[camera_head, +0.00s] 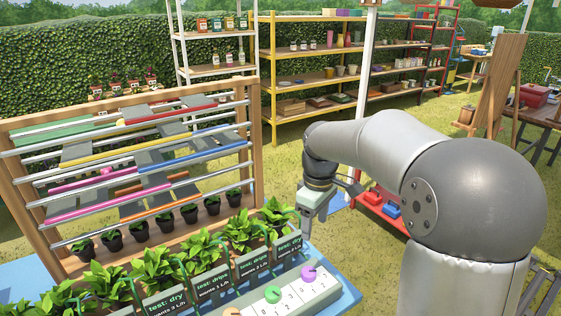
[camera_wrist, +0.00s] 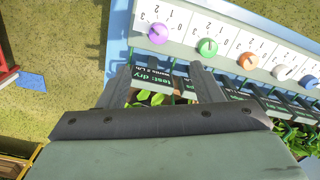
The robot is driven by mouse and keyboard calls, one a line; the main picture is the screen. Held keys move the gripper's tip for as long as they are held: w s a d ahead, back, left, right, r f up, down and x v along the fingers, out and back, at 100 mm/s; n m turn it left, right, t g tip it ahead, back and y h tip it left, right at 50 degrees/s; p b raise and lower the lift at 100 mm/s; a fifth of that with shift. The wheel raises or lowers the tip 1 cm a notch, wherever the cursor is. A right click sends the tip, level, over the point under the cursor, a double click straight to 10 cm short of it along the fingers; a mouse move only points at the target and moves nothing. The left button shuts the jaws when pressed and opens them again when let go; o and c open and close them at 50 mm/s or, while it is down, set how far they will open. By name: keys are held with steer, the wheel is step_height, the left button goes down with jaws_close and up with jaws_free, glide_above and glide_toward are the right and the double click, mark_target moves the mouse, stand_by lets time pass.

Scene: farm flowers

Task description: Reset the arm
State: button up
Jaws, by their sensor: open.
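My gripper (camera_head: 311,212) hangs at the end of my grey arm, near the right end of the plant table, just above and beside the last plants. In the wrist view the two fingers of my gripper (camera_wrist: 160,82) are spread apart with nothing held between them. Beyond the fingertips are a "test: dry" sign (camera_wrist: 152,77), some green leaves and the dial panel (camera_wrist: 197,32). The gripper's lower tip is close to the signs in the head view; I cannot tell whether it touches anything.
The dial panel has a purple knob (camera_head: 308,273), a green knob (camera_head: 273,294) and an orange knob (camera_wrist: 248,61). A wooden rack with coloured slats (camera_head: 150,118) stands behind several potted plants. Yellow shelves (camera_head: 330,81) stand farther back. Grass (camera_head: 350,262) lies open right of the table.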

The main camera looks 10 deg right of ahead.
steer(key=s+f+m, duration=0.3)
steer(key=s+m, duration=0.1)
steer(key=s, duration=0.8)
steer(key=s+a+f+m, duration=0.1)
steer(key=s+f+m, duration=0.2)
steer(key=s, duration=0.9)
steer(key=shift+s+a+m+t, duration=0.2)
steer(key=shift+m+t, duration=0.1)
steer(key=shift+m, duration=0.7)
